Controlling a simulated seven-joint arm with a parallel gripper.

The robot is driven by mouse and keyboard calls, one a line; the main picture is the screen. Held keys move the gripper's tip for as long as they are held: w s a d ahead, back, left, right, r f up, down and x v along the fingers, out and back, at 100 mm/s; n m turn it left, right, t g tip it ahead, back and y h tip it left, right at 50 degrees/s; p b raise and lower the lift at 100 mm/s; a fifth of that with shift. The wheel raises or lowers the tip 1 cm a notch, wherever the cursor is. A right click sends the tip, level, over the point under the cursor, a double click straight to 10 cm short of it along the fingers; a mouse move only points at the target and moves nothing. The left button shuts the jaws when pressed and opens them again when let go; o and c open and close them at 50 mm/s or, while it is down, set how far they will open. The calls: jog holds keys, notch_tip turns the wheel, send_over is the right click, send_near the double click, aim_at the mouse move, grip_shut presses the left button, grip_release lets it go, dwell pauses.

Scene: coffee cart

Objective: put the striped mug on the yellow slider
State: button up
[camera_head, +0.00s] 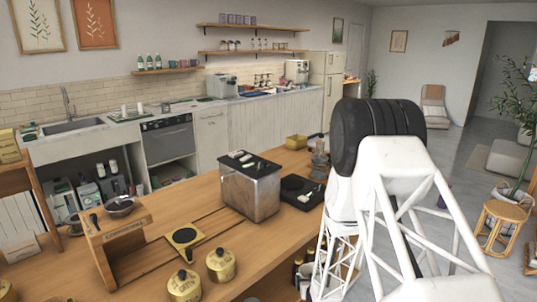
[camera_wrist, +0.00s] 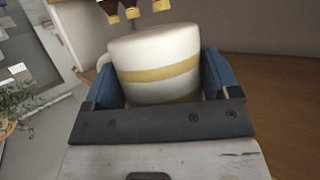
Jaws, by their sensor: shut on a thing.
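The striped mug (camera_wrist: 155,62), white with yellow bands, shows large in the wrist view between the two blue fingers of my gripper (camera_wrist: 160,80). My gripper is shut on it, one finger on each side. The yellow slider (camera_head: 173,249) is a small yellow plate with a dark round top, lying on the wooden counter in the head view, between the tins and the dark-topped metal box. In the head view my arm fills the right side, and my gripper and the mug are hidden. The slider does not show in the wrist view.
Two yellow lidded tins (camera_head: 221,265) stand just right of and in front of the slider. A metal box (camera_head: 250,192) with a dark top stands right of it. A wooden stand (camera_head: 118,238) with a metal bowl (camera_head: 119,205) is at its left. Dark bottles (camera_wrist: 133,10) show beyond the mug.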

jog(key=w+d+f, duration=0.1)
jog(key=w+f, duration=0.1)
jog(key=f, duration=0.4)
jog(key=w+d+f+m+h, duration=0.1)
jog(key=w+f, duration=0.1)
jog(key=f, duration=0.5)
jog(key=shift+d, duration=0.35)
dwell(0.5)
jog(key=shift+d, duration=0.1)
dwell(0.4)
